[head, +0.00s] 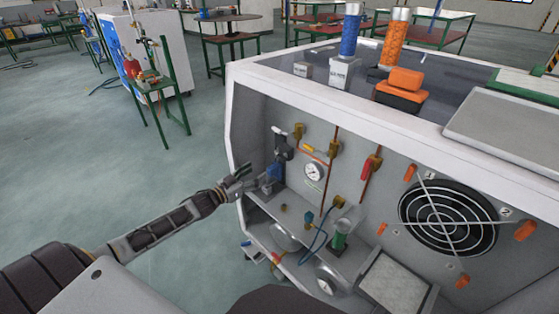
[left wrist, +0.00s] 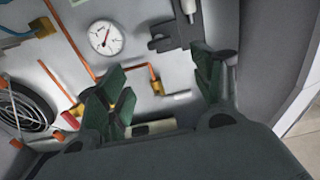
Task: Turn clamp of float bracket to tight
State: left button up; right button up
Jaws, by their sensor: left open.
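A grey and black bracket (head: 283,146) is fixed on the left of the cabinet's inner panel, with a pale lever-like part at its top. A blue part sits low at its front. In the left wrist view a grey and dark bracket (left wrist: 176,34) shows just beyond the fingertips. I cannot tell which part is its clamp or how it is turned. My left gripper (head: 242,178) reaches in from the left, beside the blue part. Its green-dark fingers (left wrist: 160,82) are spread, with nothing seen held between them. My right gripper is not in view.
A round gauge (head: 313,171) and copper pipes (head: 332,165) with valves are right of the bracket. A fan grille (head: 447,215) is further right. The cabinet's left wall (head: 240,150) is close to my left gripper. Open floor lies left.

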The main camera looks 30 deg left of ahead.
pick_arm(q)
jog(key=shift+w, duration=0.15)
jog(key=b, duration=0.1)
send_near(280, 158)
jog(key=shift+w, duration=1.1)
jog(key=shift+d+b+x, duration=0.15)
jog(key=shift+b+x, duration=0.15)
jog(key=shift+x, duration=0.5)
jog(key=shift+d+b+x, duration=0.15)
jog(key=shift+b+x, duration=0.1)
jog(key=shift+x, duration=1.7)
jog(key=shift+w+d+f+b, duration=0.15)
jog(key=shift+w+d+b, duration=0.2)
jog(key=shift+w, duration=0.6)
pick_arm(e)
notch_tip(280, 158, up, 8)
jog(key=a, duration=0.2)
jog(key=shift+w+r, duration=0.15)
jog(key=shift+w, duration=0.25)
pick_arm(q)
jog(key=shift+c, duration=0.5)
